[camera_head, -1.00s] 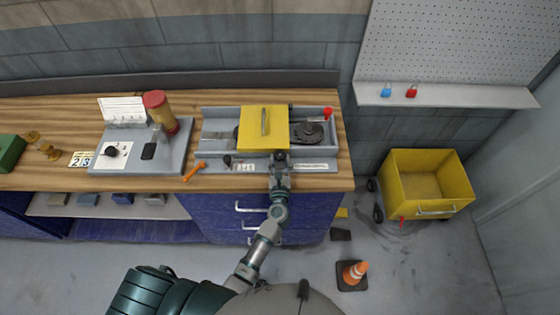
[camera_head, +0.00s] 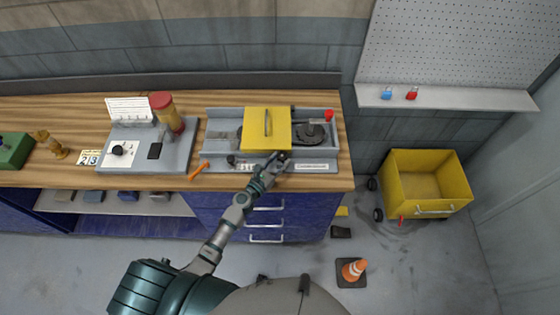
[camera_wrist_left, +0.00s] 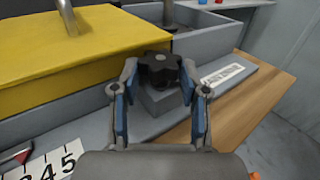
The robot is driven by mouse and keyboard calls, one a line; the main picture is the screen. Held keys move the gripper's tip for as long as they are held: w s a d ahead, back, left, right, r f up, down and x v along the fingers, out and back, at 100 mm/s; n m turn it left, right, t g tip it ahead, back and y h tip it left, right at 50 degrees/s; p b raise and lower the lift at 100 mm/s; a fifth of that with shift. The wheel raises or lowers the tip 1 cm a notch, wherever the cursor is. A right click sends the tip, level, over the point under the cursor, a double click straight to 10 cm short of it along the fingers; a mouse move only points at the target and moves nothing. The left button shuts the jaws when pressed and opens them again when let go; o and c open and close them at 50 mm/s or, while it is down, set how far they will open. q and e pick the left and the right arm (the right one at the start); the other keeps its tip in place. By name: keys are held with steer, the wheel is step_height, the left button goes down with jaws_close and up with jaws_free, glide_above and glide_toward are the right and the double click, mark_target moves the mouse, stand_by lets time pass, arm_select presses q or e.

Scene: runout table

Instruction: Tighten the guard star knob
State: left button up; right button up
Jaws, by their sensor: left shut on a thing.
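The guard star knob (camera_wrist_left: 160,70) is a black lobed knob on a small grey block, at the front edge of the yellow guard (camera_head: 266,128). In the left wrist view the two fingers of my left gripper (camera_wrist_left: 158,88) stand on either side of the knob, and the gripper is shut on it. In the head view my left gripper (camera_head: 277,158) is at the front of the grey runout unit and covers the knob. My right gripper does not show.
The grey unit (camera_head: 325,167) sits on the wooden bench (camera_head: 346,150). A grey fixture (camera_head: 180,160) with a red-capped cylinder stands further left.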

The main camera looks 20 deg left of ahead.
arm_select(q)
steer(key=shift+a+m+h, duration=0.1)
steer(key=shift+m+h, duration=0.3)
steer(key=o, duration=1.1)
steer(key=shift+o, duration=0.2)
